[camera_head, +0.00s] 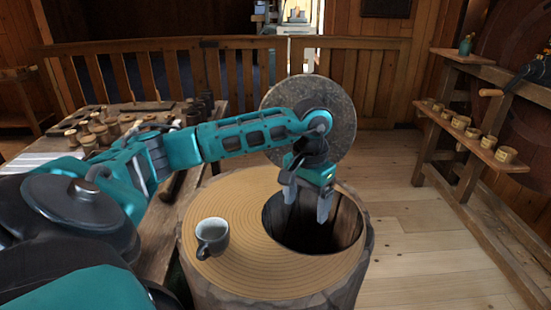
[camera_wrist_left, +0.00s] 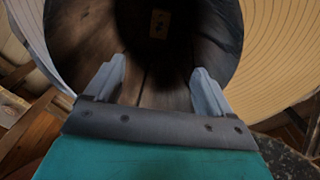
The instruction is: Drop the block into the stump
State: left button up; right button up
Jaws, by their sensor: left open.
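The stump (camera_head: 250,205) stands upright in front of me, with a ringed tan top and a wide, dark round hollow on its right side. My left gripper (camera_head: 307,205) points down over the hollow, its fingers open and empty. In the left wrist view the open fingers (camera_wrist_left: 160,75) frame the hollow's dark wooden inside. A small brownish block (camera_wrist_left: 159,24) shows deep inside the hollow, beyond the fingertips and apart from them. The block is hidden in the head view. My right gripper is not in view.
A grey mug (camera_head: 212,237) stands on the stump top, left of the hollow. A round grey stone disc (camera_head: 338,120) is behind my arm. A workbench (camera_head: 160,235) with several turned pieces is at left. A wall shelf (camera_head: 470,140) is at right, with clear floor before it.

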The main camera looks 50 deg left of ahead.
pick_arm(q)
notch_tip(320, 180, up, 13)
jog(key=p, duration=0.1)
jog(key=shift+p, duration=0.35)
jog(key=shift+f, duration=0.1)
dwell(0.4)
